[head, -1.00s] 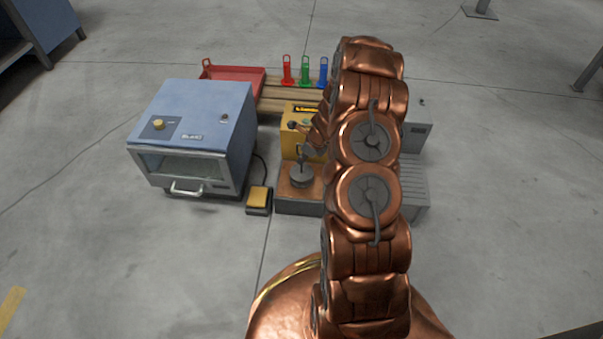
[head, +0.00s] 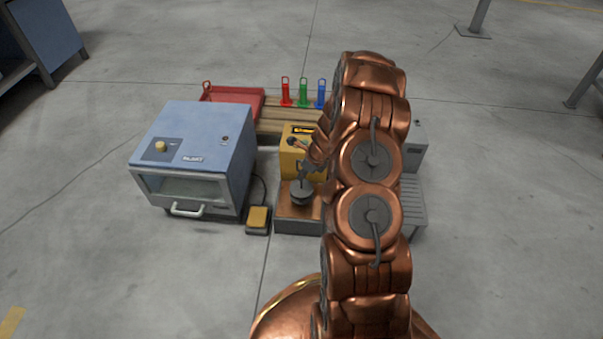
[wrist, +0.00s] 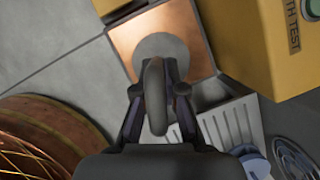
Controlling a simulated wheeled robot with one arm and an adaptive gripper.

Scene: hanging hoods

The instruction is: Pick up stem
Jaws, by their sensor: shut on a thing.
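The grey stem (wrist: 155,95) has a rounded top loop and stands between the two dark fingers of my gripper (wrist: 158,98) in the wrist view. My gripper is shut on it. In the head view, my gripper (head: 307,171) is at the upper part of the stem (head: 301,190), above its round dark base. The base is over the copper-topped block (head: 284,212). I cannot tell whether it touches the plate. A grey disc (wrist: 165,48) shows on the copper surface beyond the stem in the wrist view.
A yellow tester (head: 291,166) stands close behind the block. A blue oven-like box (head: 200,145) is at the left, with a yellow pedal (head: 258,218) between. Red, green and blue holders (head: 303,95) and a red tray (head: 240,100) are behind. A grey slatted stand (head: 413,200) is at the right.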

